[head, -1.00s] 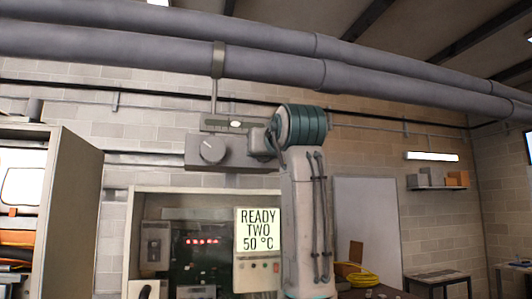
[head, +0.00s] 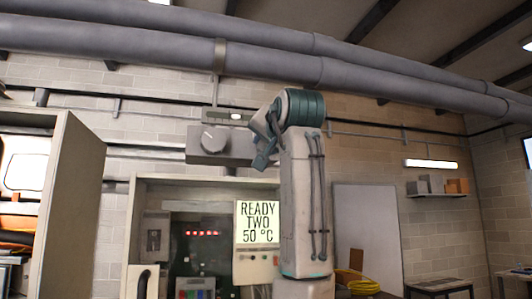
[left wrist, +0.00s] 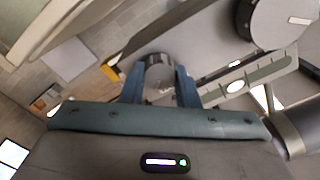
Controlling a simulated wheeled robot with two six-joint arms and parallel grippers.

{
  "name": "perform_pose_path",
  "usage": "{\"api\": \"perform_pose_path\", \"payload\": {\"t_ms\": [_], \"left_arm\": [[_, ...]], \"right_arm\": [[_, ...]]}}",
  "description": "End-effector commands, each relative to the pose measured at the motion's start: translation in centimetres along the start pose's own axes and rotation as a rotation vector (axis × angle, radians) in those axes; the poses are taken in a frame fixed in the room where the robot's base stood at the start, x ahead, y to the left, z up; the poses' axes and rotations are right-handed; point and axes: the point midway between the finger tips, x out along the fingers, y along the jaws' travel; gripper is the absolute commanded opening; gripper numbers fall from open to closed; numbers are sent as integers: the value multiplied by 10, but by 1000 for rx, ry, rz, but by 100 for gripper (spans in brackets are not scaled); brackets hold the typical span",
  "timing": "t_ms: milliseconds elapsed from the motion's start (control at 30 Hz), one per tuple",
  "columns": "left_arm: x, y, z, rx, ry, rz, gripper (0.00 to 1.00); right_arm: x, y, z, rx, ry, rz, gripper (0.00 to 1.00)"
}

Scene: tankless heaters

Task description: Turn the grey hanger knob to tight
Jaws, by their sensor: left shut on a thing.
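A grey box (head: 232,158) hangs below the pipes in the head view. Its front has a round dial (head: 213,140) with a pale mark, which also shows at the top right of the left wrist view (left wrist: 288,20). In the left wrist view a smaller grey knob (left wrist: 158,72) sits between the two blue fingers of my left gripper (left wrist: 159,88). The fingers are shut on it. In the head view my left gripper (head: 264,152) is at the box's right end, and this knob is hidden. My right gripper is not in view.
A plate with a small lit lamp (head: 236,116) is above the box. Thick grey pipes (head: 270,66) run overhead. A cabinet door (head: 70,200) stands at left.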

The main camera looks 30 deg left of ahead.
Motion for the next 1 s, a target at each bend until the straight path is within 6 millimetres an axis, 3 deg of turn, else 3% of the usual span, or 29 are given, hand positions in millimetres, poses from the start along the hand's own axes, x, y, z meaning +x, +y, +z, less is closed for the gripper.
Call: {"api": "perform_pose_path", "payload": {"t_ms": [500, 1000], "left_arm": [[0, 3, 3, 490, 1, -1, 5], [0, 3, 2, 892, 1, -1, 5]], "right_arm": [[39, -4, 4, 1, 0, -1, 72], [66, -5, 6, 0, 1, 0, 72]]}}
